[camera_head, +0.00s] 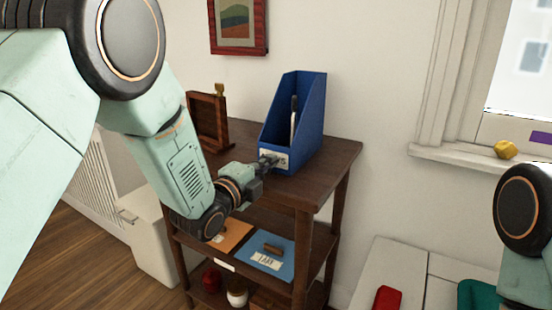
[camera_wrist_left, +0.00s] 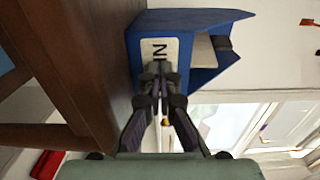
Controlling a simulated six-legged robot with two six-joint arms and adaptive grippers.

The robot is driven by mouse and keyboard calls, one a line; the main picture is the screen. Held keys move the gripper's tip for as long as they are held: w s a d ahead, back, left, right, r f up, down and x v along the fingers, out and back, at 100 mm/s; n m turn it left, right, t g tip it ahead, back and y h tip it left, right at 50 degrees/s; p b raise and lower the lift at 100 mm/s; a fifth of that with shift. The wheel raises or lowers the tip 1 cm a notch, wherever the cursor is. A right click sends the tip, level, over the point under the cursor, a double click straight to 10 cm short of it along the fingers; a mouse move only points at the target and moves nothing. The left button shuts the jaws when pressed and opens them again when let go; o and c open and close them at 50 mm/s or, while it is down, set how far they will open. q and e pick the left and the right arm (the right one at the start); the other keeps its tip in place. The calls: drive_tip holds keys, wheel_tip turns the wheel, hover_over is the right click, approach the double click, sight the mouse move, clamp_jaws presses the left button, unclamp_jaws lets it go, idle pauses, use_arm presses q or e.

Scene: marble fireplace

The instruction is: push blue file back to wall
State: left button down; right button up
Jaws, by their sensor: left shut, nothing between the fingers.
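The blue file (camera_head: 304,118) stands upright on the dark wooden shelf top (camera_head: 325,158), with the wall behind it. It holds something pale and has a white label on its front. My left gripper (camera_head: 268,161) is shut and empty, with its fingertips at the label; contact looks likely but is hard to confirm. In the left wrist view the blue file (camera_wrist_left: 190,18) lies straight ahead of the shut fingertips (camera_wrist_left: 158,72), which cover part of the label. My right gripper is not in view; only part of my right arm shows at the right edge.
A brown wooden frame (camera_head: 207,120) stands on the shelf top left of the file. Lower shelves hold a blue mat (camera_head: 283,254) and an orange sheet (camera_head: 236,237). A red picture (camera_head: 238,27) hangs above. A window sill with a yellow object (camera_head: 505,149) is at right.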

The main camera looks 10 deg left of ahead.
sight(275, 170)
use_arm(q)
drive_tip(key=shift+b+x, duration=0.35)
drive_tip(key=shift+x, duration=1.65)
drive_tip(key=shift+r, duration=0.15)
drive_tip(key=shift+s+a, duration=0.1)
drive_tip(key=shift+s, duration=0.2)
drive_tip(key=shift+v, duration=0.85)
drive_tip(key=shift+s+a+p, duration=0.1)
drive_tip(key=shift+s+p, duration=0.1)
drive_tip(key=shift+p, duration=0.1)
drive_tip(key=shift+s, duration=0.1)
drive_tip(key=shift+s+a, duration=0.1)
drive_tip(key=shift+s, duration=0.05)
